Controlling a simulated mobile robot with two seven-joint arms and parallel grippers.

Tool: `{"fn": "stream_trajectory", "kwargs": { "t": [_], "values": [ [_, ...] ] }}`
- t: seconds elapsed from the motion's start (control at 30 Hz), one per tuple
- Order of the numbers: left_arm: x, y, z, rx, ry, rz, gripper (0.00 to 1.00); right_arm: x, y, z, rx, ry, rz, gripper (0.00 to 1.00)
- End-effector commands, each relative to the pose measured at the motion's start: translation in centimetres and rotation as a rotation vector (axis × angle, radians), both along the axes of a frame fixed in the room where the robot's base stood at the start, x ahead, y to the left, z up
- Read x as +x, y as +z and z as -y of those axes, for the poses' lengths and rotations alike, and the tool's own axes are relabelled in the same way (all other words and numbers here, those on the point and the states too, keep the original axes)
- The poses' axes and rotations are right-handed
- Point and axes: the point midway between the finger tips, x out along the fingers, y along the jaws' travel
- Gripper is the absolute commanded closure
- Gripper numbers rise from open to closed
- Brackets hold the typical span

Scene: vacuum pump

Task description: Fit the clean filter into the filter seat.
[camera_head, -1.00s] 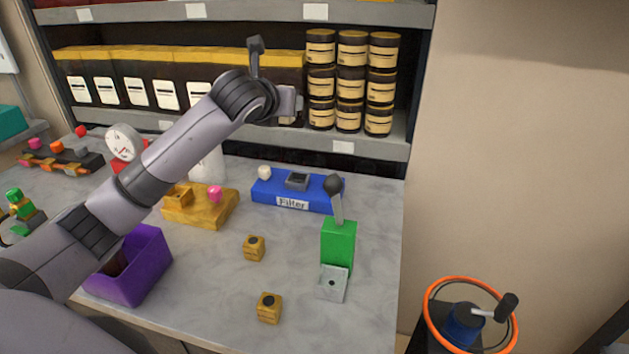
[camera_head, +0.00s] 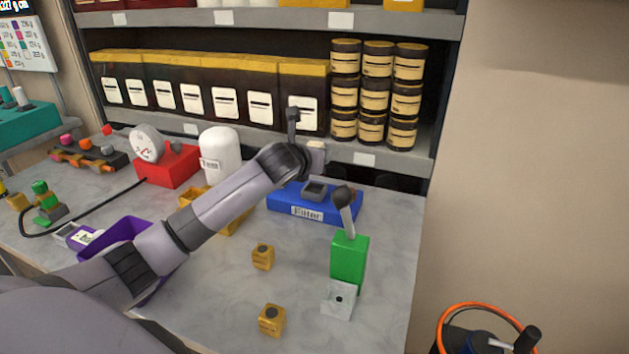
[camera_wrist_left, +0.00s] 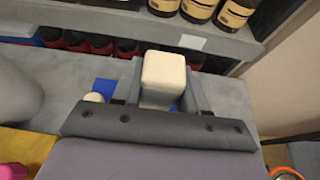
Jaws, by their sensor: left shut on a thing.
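My left gripper (camera_head: 316,157) is shut on a white, rounded block, which I take to be the clean filter (camera_wrist_left: 163,72). The left wrist view shows the filter between the two fingers (camera_wrist_left: 163,95). In the head view the gripper is above and behind the blue base labelled "Filter" (camera_head: 335,208). A grey filter seat (camera_head: 315,189) stands on top of that base. The filter looks apart from the seat, but the exact gap is unclear. A white knob (camera_wrist_left: 93,98) shows beside blue patches of the base in the wrist view. My right gripper is out of view.
A green block with a black-knobbed lever (camera_head: 349,260) stands in front of the base. Two small yellow cubes (camera_head: 262,257) are on the table. My forearm partly covers a purple bin (camera_head: 120,232). Shelves with stacked jars (camera_head: 374,95) rise behind.

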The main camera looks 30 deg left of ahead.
Motion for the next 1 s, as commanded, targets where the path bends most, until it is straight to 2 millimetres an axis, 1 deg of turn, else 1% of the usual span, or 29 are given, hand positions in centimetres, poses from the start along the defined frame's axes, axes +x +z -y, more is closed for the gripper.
{"fn": "stream_trajectory", "kwargs": {
  "t": [0.03, 0.1, 0.27, 0.5, 0.53, 0.8, 1.0],
  "values": [
    [0.0, -0.9, 0.0, -0.001, 0.0, -0.002, 0.89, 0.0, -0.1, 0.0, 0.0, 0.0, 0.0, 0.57],
    [0.0, -1.6, 0.0, -0.002, 0.001, 0.0, 0.89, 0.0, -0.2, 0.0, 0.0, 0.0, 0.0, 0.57],
    [0.0, -2.5, 0.0, 0.0, 0.0, 0.001, 0.89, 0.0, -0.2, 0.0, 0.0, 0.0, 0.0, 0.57],
    [0.0, -6.0, 0.0, -0.001, 0.0, -0.002, 0.89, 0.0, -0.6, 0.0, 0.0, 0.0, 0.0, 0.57],
    [0.0, -6.2, 0.0, -0.001, 0.0, -0.001, 0.89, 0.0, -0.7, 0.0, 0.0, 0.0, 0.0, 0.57],
    [0.0, -6.3, 0.0, 0.002, 0.0, 0.003, 0.89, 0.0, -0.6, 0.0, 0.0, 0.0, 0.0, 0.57],
    [0.0, -6.9, 0.0, 0.002, 0.0, -0.001, 0.89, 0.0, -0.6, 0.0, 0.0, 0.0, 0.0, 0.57]
  ]
}}
